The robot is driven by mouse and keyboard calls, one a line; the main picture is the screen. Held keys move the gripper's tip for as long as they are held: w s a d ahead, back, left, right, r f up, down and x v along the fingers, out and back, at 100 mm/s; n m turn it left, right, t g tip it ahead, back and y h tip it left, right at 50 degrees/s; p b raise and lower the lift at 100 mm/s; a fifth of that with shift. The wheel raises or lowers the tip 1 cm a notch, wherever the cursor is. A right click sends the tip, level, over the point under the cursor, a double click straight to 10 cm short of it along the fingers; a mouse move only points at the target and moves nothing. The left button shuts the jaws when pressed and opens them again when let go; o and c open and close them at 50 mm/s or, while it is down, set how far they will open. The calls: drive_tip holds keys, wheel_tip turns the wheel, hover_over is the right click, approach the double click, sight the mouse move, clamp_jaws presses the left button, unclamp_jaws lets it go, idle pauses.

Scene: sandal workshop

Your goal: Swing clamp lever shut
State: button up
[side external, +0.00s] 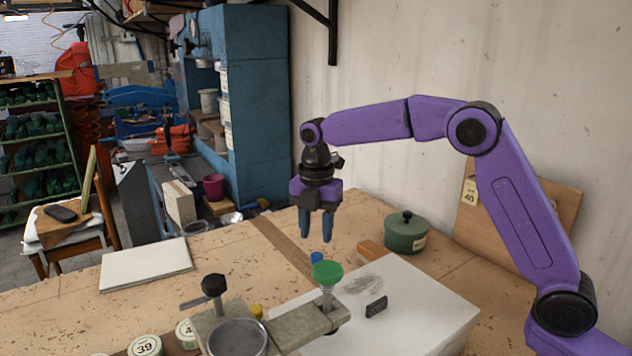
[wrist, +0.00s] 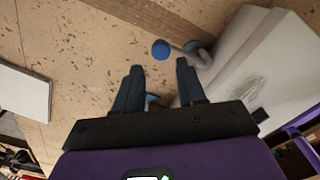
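The clamp lever shows in the wrist view as a grey bent rod (wrist: 190,48) with a round blue knob (wrist: 160,50) on its end. In the side view only the blue knob (side external: 317,258) shows, behind a green disc-topped screw. My gripper (side external: 316,239) hangs pointing down above the blue knob, apart from it. In the wrist view my gripper (wrist: 158,67) has its two fingers spread, with nothing held. The knob lies just beyond the fingertips there. A small bluish part shows between the fingers; I cannot tell what it is.
A grey metal bracket (side external: 300,322) with the green-topped screw (side external: 327,272) and a black-knobbed post (side external: 214,285) stands in front. A white block (side external: 425,315) is at right, with a dark bar on it. A green pot (side external: 405,237) stands behind. The left table is mostly clear around a white board (side external: 146,265).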

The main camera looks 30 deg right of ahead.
wheel_tip(320, 180, up, 12)
idle(0.4)
idle(0.4)
drive_tip(key=s+d+f+m, duration=0.1)
drive_tip(key=s+f+m, duration=0.2)
drive_tip(key=s, duration=0.6)
drive_tip(key=s+d+f+m, duration=0.1)
drive_tip(key=s+f+m, duration=0.2)
drive_tip(key=s, duration=0.7)
drive_tip(key=s+d+f+m, duration=0.1)
drive_tip(key=s+f+m, duration=0.1)
drive_tip(key=s, duration=0.8)
drive_tip(key=shift+d+f+m+t+y, duration=0.2)
drive_tip(key=shift+f+m+t+y, duration=0.15)
drive_tip(key=shift+m, duration=0.45)
drive_tip(key=s+d+f+m, duration=0.3)
drive_tip(key=s+d+f, duration=0.3)
drive_tip(key=s, duration=0.3)
drive_tip(key=shift+d+f, duration=0.25)
drive_tip(key=shift+f, duration=0.1)
